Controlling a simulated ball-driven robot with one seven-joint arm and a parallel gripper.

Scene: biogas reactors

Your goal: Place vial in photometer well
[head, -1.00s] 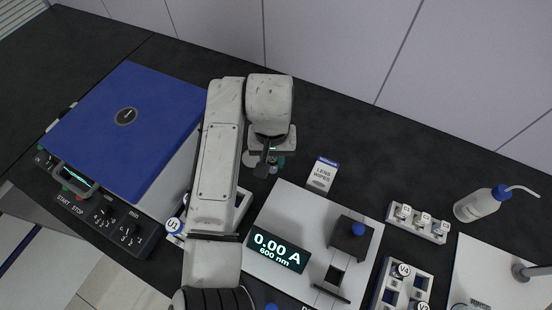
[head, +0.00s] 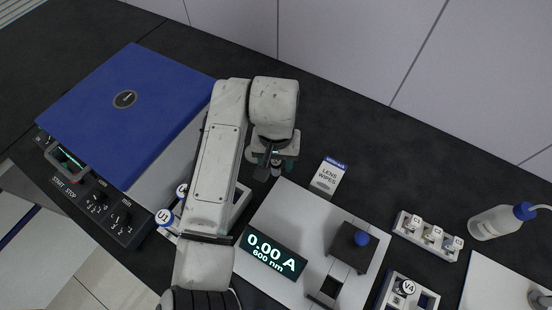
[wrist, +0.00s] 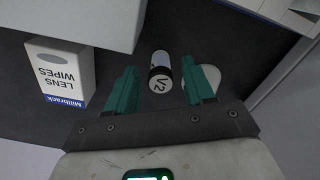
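The vial marked V2 (wrist: 160,78), with a white-labelled dark cap, shows in the wrist view between the two teal fingers of my gripper (wrist: 160,66). A gap shows on each side of it, so the fingers look open around it. In the head view my gripper (head: 277,167) hangs over the dark bench behind the photometer; the vial there is small and mostly hidden. The photometer (head: 290,215) is a pale box whose display reads 0.00 A, 600 nm. Its square dark well (head: 328,287) is at the front, with a dark block with a blue knob (head: 352,245) behind it.
A lens wipes box (head: 328,177) stands close right of my gripper, also in the wrist view (wrist: 58,70). A blue-lidded machine (head: 125,110) is at left. Cuvettes (head: 430,236), a vial rack with V4 (head: 405,290) and a wash bottle (head: 497,222) are at right.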

